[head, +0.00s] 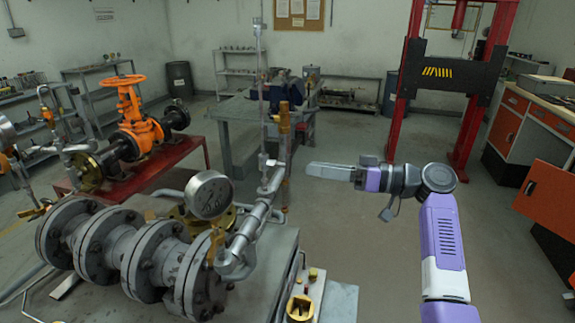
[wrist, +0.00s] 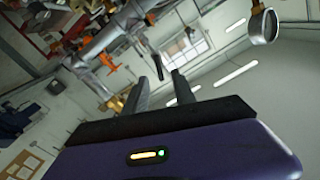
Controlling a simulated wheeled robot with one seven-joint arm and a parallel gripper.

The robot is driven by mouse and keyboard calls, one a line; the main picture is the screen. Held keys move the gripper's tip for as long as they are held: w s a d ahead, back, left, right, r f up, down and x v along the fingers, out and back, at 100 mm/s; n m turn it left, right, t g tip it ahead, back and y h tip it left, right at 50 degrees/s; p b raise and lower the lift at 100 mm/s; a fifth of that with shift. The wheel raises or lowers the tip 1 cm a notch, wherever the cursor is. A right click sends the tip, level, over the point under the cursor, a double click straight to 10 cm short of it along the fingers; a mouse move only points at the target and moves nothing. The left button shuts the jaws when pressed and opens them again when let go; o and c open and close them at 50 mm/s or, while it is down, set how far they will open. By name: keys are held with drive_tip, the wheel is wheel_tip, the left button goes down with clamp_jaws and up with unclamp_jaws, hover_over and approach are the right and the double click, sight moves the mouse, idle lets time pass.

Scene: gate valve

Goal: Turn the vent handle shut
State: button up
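My gripper (head: 312,170) is at the centre of the head view, pointing left, just right of a grey pipe assembly (head: 262,208) and apart from it as far as I can see. In the wrist view its two dark fingers (wrist: 164,80) stand apart with nothing between them. I cannot tell for sure which part is the vent handle. In the wrist view the grey pipes (wrist: 108,38) with orange and brass parts are at upper left.
A pressure gauge (head: 209,194) stands above grey flanges (head: 120,250). An orange handwheel valve (head: 135,115) is on a red stand at the left. A workbench (head: 245,118) stands behind, and a red press frame (head: 408,75) at the back right.

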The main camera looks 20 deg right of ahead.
sight(288, 170)
drive_tip(key=p+x, duration=0.2)
drive_tip(key=x, duration=0.5)
drive_tip(key=shift+w+a, duration=0.2)
drive_tip(key=shift+w, duration=0.05)
drive_tip(key=shift+c, duration=0.2)
clamp_jaws()
